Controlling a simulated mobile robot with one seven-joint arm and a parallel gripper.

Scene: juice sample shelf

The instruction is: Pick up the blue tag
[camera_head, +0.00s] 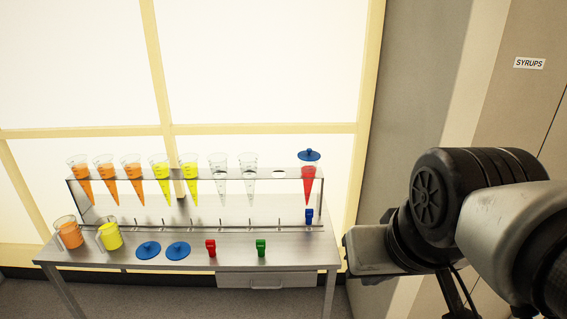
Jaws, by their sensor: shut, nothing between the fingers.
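The blue tag (309,216) is a small upright piece at the right end of the rack, below the red-filled cone (309,180). It seems to hang at the rail there; its exact hold is too small to tell. A red tag (211,247) and a green tag (261,247) are near the table's front edge, to the left of the blue tag. My arm fills the right side of the picture, apart from the table.
The metal table (322,254) carries a rack (285,203) of several cones, some orange, some yellow, some clear. Two jugs (69,233) (109,237) and two blue lids (148,250) (178,250) stand left. A wall with a SYRUPS sign (529,63) is at right.

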